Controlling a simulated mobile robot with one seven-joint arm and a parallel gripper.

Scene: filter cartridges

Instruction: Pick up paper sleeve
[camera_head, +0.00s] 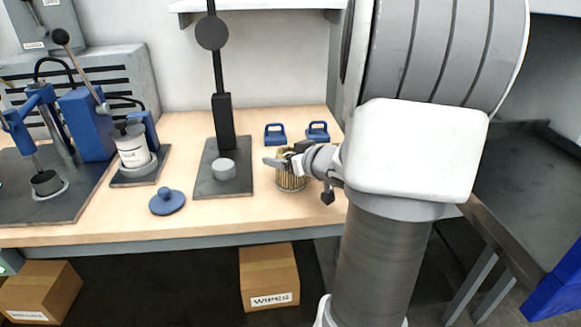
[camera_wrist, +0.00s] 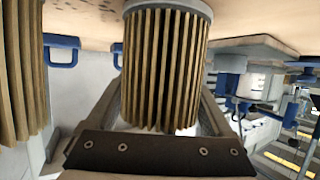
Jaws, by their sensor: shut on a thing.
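The paper sleeve (camera_head: 291,180) is a tan pleated cylinder near the right part of the wooden bench. My gripper (camera_head: 287,160) is at it from the right and partly covers its upper part. In the wrist view the sleeve (camera_wrist: 163,70) stands between my two fingers, which are shut on it. Its pleats and a grey end band show there. The sleeve looks upright and at the bench top; I cannot tell whether it touches the surface.
Another pleated cylinder (camera_wrist: 22,70) stands at the left of the wrist view. Two blue handled pieces (camera_head: 275,135) (camera_head: 318,132) lie behind the sleeve. A grey press plate (camera_head: 208,185) with a tall post stands left of it. A blue knob (camera_head: 167,202) lies further left.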

